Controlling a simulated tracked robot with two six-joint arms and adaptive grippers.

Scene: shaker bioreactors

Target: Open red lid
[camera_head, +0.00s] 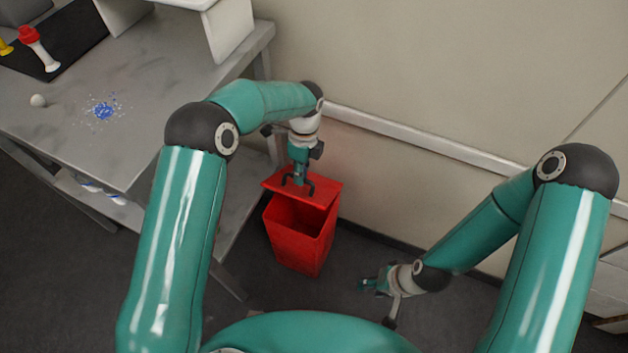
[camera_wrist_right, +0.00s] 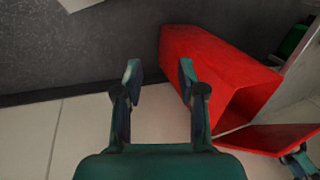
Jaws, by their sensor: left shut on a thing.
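A red bin (camera_head: 298,238) stands on the floor beside the table, its mouth uncovered at the front. Its red lid (camera_head: 325,191) is tilted up at the back of the bin. My left gripper (camera_head: 297,184) is at the lid and shut on it. The bin (camera_wrist_right: 205,65) lies sideways across the right wrist view, with the lid (camera_wrist_right: 268,138) swung away from its opening. My right gripper (camera_head: 372,285) is low, to the right of the bin and apart from it. In the right wrist view its fingers (camera_wrist_right: 158,85) are spread with nothing between them.
A grey metal table (camera_head: 150,105) stands at the left, with blue-and-white bits (camera_head: 103,110), a white ball (camera_head: 38,100) and a red-capped tube (camera_head: 40,50) on it. A wall with a pale rail (camera_head: 420,140) is behind the bin.

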